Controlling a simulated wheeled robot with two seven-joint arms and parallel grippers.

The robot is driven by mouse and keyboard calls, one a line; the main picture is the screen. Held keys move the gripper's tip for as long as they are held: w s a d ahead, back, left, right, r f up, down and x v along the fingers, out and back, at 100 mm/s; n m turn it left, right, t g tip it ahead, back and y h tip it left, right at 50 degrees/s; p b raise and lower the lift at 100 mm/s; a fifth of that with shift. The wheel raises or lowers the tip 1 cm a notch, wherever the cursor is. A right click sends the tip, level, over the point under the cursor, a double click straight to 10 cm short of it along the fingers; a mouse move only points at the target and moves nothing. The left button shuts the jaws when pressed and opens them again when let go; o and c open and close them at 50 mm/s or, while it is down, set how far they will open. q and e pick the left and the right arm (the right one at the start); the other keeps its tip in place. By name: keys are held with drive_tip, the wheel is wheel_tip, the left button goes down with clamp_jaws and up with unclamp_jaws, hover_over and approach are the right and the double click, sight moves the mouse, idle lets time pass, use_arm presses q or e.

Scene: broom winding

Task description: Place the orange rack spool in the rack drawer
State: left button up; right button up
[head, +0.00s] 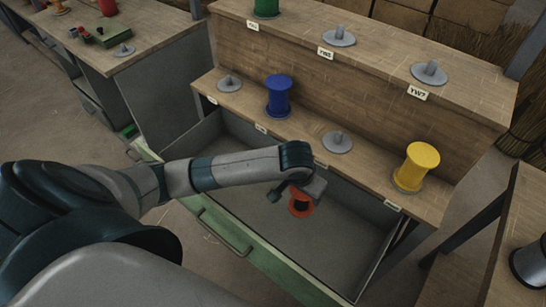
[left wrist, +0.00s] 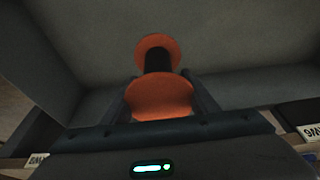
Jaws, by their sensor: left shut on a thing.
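An orange spool (head: 301,204) with a dark core is held by my left gripper (head: 293,192) over the open rack drawer (head: 240,185). In the left wrist view the spool (left wrist: 160,95) sits between the two fingers (left wrist: 160,100), which are shut on it. The grey drawer floor and walls show around it there. The drawer is pulled out, with a green front and a handle. I cannot tell whether the spool touches the drawer floor. My right gripper is not in view.
The wooden rack above the drawer carries a blue spool (head: 278,95), a yellow spool (head: 416,166), a green spool (head: 266,8) and several empty grey pegs. A workbench (head: 150,35) stands at the left. The drawer's floor around the spool is clear.

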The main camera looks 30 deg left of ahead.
use_arm(q)
drive_tip(key=a+f, duration=0.6)
drive_tip(key=a, duration=0.5)
drive_tip(key=shift+w+f+p, duration=0.2)
drive_tip(key=shift+f+p, duration=0.05)
drive_tip(key=shift+p, duration=0.15)
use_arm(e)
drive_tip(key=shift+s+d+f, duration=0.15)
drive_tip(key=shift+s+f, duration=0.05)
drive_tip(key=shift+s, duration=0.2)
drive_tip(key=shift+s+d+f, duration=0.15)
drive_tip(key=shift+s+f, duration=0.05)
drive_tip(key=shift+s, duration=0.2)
use_arm(q)
drive_tip(key=shift+f, duration=2)
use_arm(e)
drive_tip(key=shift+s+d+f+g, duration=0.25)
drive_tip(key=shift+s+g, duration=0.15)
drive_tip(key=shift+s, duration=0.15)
use_arm(q)
drive_tip(key=shift+f, duration=0.15)
drive_tip(key=o, duration=1)
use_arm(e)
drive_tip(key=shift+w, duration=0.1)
